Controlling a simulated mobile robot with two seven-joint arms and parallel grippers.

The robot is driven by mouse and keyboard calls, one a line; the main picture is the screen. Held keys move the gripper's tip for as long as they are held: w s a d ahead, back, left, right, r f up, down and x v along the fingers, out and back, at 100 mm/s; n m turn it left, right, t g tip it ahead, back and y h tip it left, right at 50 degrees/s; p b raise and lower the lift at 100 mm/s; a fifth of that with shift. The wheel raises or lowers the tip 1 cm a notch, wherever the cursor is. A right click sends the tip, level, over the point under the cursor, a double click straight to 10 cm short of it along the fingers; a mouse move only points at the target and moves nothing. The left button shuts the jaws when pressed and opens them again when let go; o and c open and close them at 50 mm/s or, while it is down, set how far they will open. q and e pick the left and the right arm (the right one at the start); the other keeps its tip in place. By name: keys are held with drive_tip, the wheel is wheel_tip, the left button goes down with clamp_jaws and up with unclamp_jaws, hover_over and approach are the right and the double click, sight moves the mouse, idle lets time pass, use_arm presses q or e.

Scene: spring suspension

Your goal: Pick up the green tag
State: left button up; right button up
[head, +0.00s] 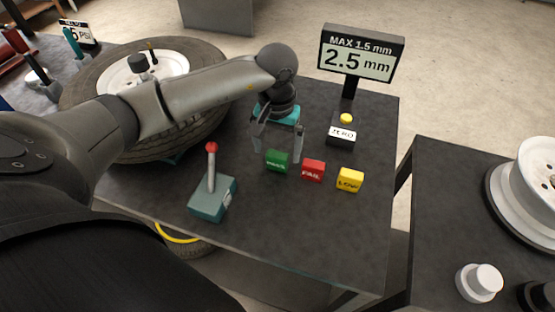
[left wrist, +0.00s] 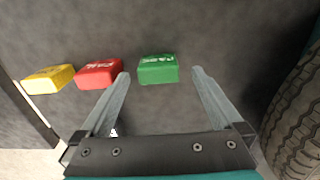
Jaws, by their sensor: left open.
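The green tag (head: 277,161) is a small block with white lettering, lying on the dark table at the left end of a row of tags. My left gripper (head: 279,143) is open and empty, with its fingers close to the green tag on its far side. In the left wrist view the green tag (left wrist: 158,69) lies ahead of and between the two open fingertips (left wrist: 160,74). I cannot tell whether the fingers touch it. My right gripper is not in view.
A red tag (head: 313,170) and a yellow tag (head: 350,179) lie to the right of the green one. A lever box (head: 213,198) stands to the left, a gauge display (head: 361,53) behind, and a tire (head: 90,83) at the far left. The front table area is clear.

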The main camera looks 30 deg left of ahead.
sight(277, 154)
use_arm(q)
wheel_tip(277, 154, down, 3)
drive_tip(key=shift+d+f, duration=0.1)
drive_tip(key=shift+f, duration=0.05)
drive_tip(key=c, duration=1.4)
drive_tip(key=shift+r, duration=0.2)
